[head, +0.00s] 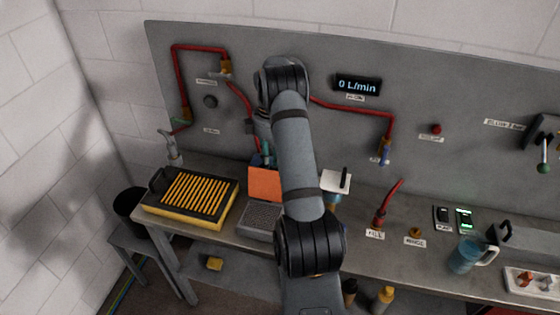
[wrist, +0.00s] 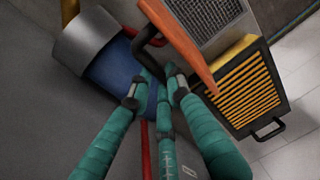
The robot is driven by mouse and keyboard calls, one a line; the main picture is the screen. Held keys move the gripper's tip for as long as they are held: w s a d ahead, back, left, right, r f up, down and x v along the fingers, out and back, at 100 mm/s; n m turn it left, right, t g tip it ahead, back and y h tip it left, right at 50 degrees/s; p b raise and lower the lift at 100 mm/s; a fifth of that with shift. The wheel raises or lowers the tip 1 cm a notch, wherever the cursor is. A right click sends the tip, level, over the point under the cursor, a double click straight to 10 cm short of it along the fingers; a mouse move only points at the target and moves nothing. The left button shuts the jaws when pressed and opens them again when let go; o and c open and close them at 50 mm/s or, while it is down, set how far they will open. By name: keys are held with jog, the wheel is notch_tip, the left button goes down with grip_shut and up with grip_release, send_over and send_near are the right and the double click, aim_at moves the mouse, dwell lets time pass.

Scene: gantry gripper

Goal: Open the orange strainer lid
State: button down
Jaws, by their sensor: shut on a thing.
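The orange strainer lid (head: 265,184) stands raised, roughly upright, at the back of the grey strainer box (head: 262,218) in the head view. In the wrist view the lid shows as an orange edge (wrist: 182,42) with a black loop handle (wrist: 147,40). The mesh of the strainer (wrist: 206,18) shows beyond it. My gripper (wrist: 158,88) has teal fingers closed at the lower end of this handle. In the head view my arm hides most of the gripper and the strainer's right side.
A yellow-framed slatted tray (head: 190,194) stands left of the strainer; it also shows in the wrist view (wrist: 245,88). A blue cylinder with a grey collar (wrist: 92,42) lies close beside my fingers. Red pipes (head: 350,106) run along the grey panel behind.

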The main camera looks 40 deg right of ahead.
jog(key=shift+s+d+f, duration=0.1)
jog(key=shift+d+f, duration=0.15)
jog(key=shift+f, duration=0.3)
jog(key=c, duration=2.1)
grip_release()
jog(key=shift+o, duration=1.2)
jog(key=shift+w+d+f, duration=0.15)
jog(key=shift+w+d, duration=0.1)
jog(key=shift+w, duration=0.15)
jog(key=shift+o, duration=1.2)
jog(key=shift+w+r, duration=0.1)
jog(key=shift+r, duration=0.1)
notch_tip(320, 180, up, 12)
jog(key=shift+w+d, duration=0.2)
jog(key=shift+d, duration=0.15)
jog(key=shift+f, duration=0.2)
